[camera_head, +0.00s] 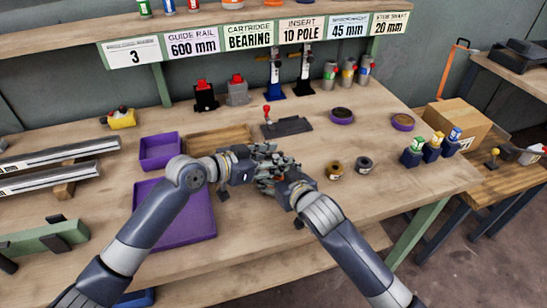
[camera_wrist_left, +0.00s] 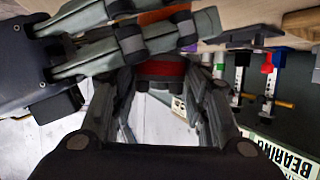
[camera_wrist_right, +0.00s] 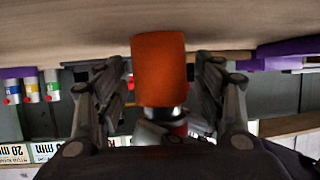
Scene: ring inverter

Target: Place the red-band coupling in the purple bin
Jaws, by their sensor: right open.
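My left gripper (camera_head: 258,164) and my right gripper (camera_head: 280,178) meet above the middle of the workbench. A large purple bin (camera_head: 195,226) lies left of the grippers, partly behind my left arm. A smaller purple bin (camera_head: 160,150) lies behind it.
Two small ring parts (camera_head: 334,170) lie right of the grippers. A dark plate with a red-knobbed lever (camera_head: 287,127) and two round purple dishes (camera_head: 341,117) are farther back. Bottles with coloured caps (camera_head: 411,154) stand at the right edge. Metal rails (camera_head: 60,153) lie at left.

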